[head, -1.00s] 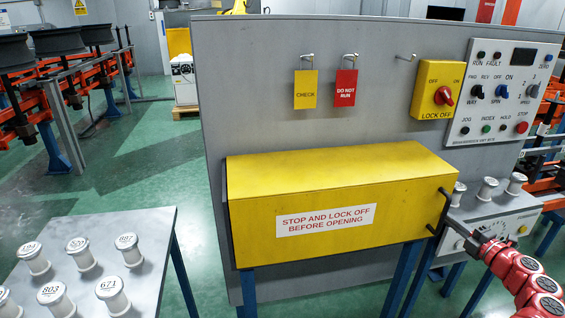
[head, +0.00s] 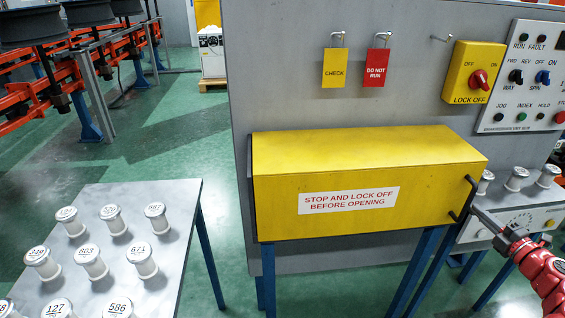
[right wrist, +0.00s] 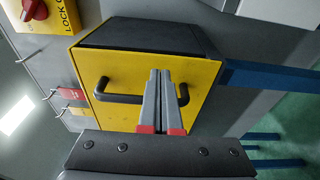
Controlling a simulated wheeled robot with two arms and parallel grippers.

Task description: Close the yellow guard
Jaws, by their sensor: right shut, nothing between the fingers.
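The yellow guard (head: 370,185) is a long box on blue legs before a grey upright panel, with a white "STOP AND LOCK OFF BEFORE OPENING" label (head: 349,201). A black bar handle (head: 473,186) stands on its right end. My right gripper (head: 476,211) is shut and empty beside this handle. In the right wrist view its fingers (right wrist: 160,75) point at the yellow end face (right wrist: 135,65) and cross in front of the handle (right wrist: 117,98), hiding its middle. I cannot tell whether they touch it. My left gripper is out of view.
Yellow (head: 336,68) and red (head: 376,68) tags hang above the guard, beside a lock-off switch (head: 472,72) and a control panel (head: 528,75). A table (head: 180,215) with several white spindles is at left. Spindles (head: 516,179) also stand right of the guard.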

